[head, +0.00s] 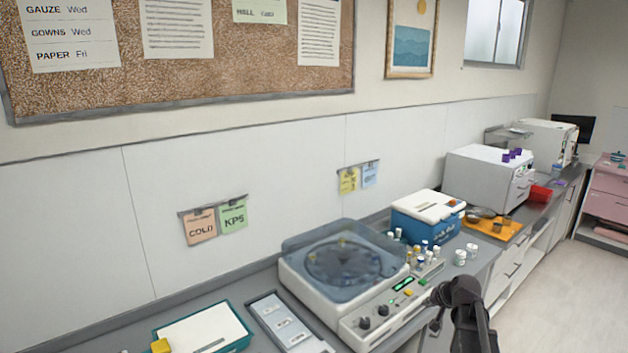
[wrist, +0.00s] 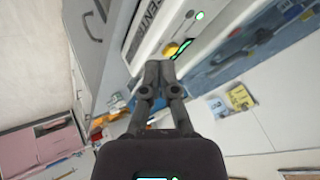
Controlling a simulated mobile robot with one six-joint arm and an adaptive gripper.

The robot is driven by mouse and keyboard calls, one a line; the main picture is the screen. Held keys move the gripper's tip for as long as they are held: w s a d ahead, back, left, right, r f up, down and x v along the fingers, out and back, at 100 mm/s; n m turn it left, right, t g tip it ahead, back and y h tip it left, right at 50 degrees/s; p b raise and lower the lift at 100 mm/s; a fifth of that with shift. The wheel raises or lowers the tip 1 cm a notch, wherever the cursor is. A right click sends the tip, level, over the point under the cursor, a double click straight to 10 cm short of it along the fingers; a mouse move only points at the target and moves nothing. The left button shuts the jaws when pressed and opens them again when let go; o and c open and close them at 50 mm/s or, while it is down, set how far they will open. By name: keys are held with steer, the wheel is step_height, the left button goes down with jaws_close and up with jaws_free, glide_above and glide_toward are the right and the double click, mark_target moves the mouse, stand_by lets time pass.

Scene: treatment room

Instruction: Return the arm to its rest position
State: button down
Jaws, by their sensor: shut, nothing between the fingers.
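My gripper (wrist: 158,66) is shut and empty in the wrist view, its two dark fingers together. Past the fingertips is the front panel of the white centrifuge, with a yellow button (wrist: 171,50) and a green lit display (wrist: 181,49). In the head view my dark arm and gripper (head: 440,293) reach up from the lower right, in front of the right end of the centrifuge's panel. The centrifuge (head: 352,328) stands on the counter with its clear bluish lid (head: 345,245) down. I cannot tell whether the fingertips touch the panel.
Several small vials (head: 460,256) stand right of the centrifuge. Behind them are a blue cooler box (head: 425,228), an orange tray (head: 508,232) and a white cabinet (head: 480,180). A sample tray (head: 283,325) and a teal-edged white box (head: 205,332) lie at left. Floor is free at right.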

steer(key=s+a+f+n+g+h, duration=0.1)
steer(key=s+a+f+n+g, duration=0.1)
steer(key=s+a, duration=0.6)
steer(key=s+a+f+n+g+h, duration=0.1)
steer(key=s+a+f+n+g, duration=0.1)
steer(key=s+a+g, duration=0.3)
steer(key=s+a+n, duration=0.1)
steer(key=s+a, duration=0.3)
steer(key=s, duration=0.5)
steer(key=shift+s+a+f+h, duration=0.15)
steer(key=shift+a+h, duration=0.1)
steer(key=shift+h, duration=0.05)
stand_by(2.2)
